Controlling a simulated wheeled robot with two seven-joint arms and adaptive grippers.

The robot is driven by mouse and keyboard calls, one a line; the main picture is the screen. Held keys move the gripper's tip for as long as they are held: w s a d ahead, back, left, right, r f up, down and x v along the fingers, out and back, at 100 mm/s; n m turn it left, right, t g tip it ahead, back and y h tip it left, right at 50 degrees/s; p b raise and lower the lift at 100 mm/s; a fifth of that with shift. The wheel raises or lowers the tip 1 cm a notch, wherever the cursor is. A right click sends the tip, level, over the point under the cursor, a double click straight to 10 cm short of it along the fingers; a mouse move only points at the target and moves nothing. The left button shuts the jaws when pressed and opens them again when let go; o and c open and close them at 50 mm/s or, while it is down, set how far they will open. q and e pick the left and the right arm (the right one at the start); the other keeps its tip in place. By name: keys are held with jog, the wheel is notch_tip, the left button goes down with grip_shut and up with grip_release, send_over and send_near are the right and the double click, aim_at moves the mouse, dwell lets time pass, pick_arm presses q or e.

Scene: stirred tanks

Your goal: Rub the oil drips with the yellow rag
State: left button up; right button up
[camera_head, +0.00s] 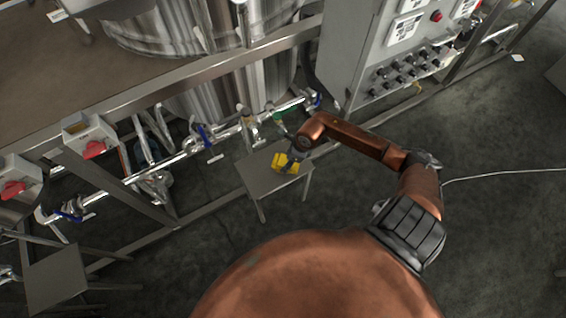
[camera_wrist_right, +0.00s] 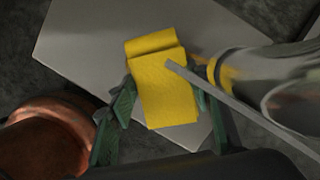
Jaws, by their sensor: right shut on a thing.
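The yellow rag (camera_head: 287,163) is at my right gripper (camera_head: 294,157), over the small grey table in the middle of the head view. In the right wrist view the folded rag (camera_wrist_right: 163,92) lies between the two green fingers of my right gripper (camera_wrist_right: 160,100), which is shut on it. The grey table top shows behind the rag. I cannot tell whether the rag touches the table. I cannot make out the oil drips in either view. My left gripper is not in view.
The small grey table (camera_head: 262,181) stands beside the frame rail and pipe with blue-handled valves (camera_head: 201,136). A metal pipe (camera_wrist_right: 250,75) passes close to the rag at right. A control cabinet (camera_head: 375,50) stands behind. A second small table (camera_head: 55,280) is at lower left. The floor at right is mostly clear.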

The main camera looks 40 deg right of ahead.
jog(key=shift+s+d+f, duration=0.1)
jog(key=shift+s+d, duration=0.15)
jog(key=shift+d, duration=0.65)
jog(key=shift+s+d, duration=0.25)
jog(key=shift+d, duration=0.65)
jog(key=shift+s+d, duration=0.15)
jog(key=shift+d, duration=0.45)
jog(key=shift+s+d, duration=0.15)
jog(key=shift+d, duration=0.4)
jog(key=shift+w+a+p, duration=0.2)
jog(key=shift+w+a, duration=0.1)
jog(key=shift+a, duration=0.75)
jog(key=shift+w+a+p, duration=0.2)
jog(key=shift+w+a, duration=0.05)
jog(key=shift+a, duration=0.8)
